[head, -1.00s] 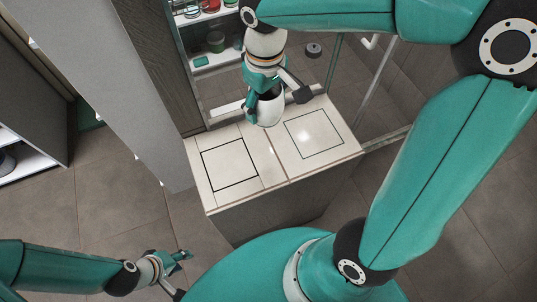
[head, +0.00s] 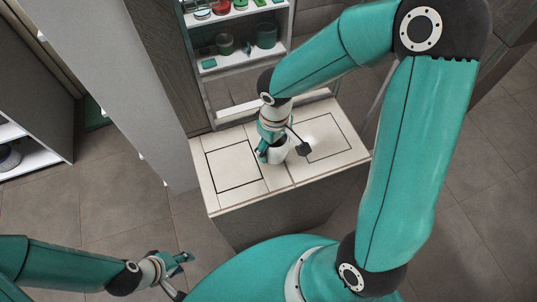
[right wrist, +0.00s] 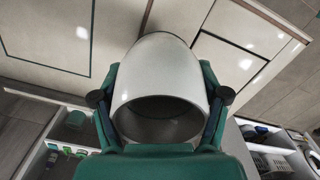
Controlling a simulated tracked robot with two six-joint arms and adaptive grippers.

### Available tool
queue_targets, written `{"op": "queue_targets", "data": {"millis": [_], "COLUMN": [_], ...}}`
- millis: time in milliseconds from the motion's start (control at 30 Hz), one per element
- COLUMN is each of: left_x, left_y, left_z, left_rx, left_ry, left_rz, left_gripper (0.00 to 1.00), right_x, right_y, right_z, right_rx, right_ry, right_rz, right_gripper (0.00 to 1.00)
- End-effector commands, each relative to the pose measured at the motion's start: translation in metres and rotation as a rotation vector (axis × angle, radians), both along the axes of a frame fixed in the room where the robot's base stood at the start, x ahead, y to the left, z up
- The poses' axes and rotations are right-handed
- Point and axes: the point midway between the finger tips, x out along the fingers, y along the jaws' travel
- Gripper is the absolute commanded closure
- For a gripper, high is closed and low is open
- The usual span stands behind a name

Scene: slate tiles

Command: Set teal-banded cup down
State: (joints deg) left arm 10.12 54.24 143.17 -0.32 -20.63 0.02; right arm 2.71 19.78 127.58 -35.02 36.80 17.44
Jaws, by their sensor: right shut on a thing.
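A white cup (head: 278,152) is in my right gripper (head: 269,148), over the pale counter top (head: 278,184) between its two outlined squares. In the right wrist view the cup (right wrist: 160,65) sits between the two fingers of the gripper (right wrist: 160,97), its open mouth facing the camera. No teal band shows on the visible part of the cup. Whether its base touches the counter I cannot tell. My left gripper (head: 184,259) is low at the left, away from the counter and holding nothing visible; its finger gap is too small to judge.
A dark-outlined square (head: 235,187) marks the counter's left part and another outlined square (head: 335,150) its right part; both look bare. Behind the counter stands a shelf unit (head: 270,55) with green and red containers. A grey wall panel (head: 130,100) rises at the left.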

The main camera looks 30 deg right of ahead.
Motion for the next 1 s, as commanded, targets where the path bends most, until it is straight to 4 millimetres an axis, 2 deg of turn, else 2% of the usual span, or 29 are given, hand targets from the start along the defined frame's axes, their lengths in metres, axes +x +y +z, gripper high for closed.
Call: {"op": "queue_targets", "data": {"millis": [100, 200, 633, 667, 800, 1000], "left_x": [0.000, 0.000, 0.000, 0.000, 0.000, 0.000], "left_y": [0.000, 0.000, 0.000, 0.000, 0.000, 0.000], "left_z": [-0.004, -0.006, -0.010, -0.008, -0.008, -0.008], "left_rx": [0.000, 0.000, 0.000, 0.000, 0.000, 0.000], "left_ry": [0.000, 0.000, 0.000, 0.000, 0.000, 0.000], "left_rz": [0.000, 0.000, 0.000, 0.000, 0.000, 0.000], "left_gripper": [0.60, 0.60, 0.60, 0.60, 0.60, 0.60], "right_x": [-0.001, -0.001, 0.000, 0.000, 0.000, 0.000], "right_y": [0.000, 0.000, 0.001, 0.001, 0.001, 0.001], "right_z": [-0.020, -0.032, -0.039, -0.037, -0.037, -0.037], "right_rx": [0.000, 0.000, 0.001, 0.001, 0.001, 0.001], "right_ry": [0.006, 0.005, 0.000, 0.001, 0.001, 0.001], "right_rz": [0.001, 0.001, 0.001, 0.001, 0.001, 0.002], "right_gripper": [0.76, 0.76, 0.76, 0.21, 0.01, 0.01]}}
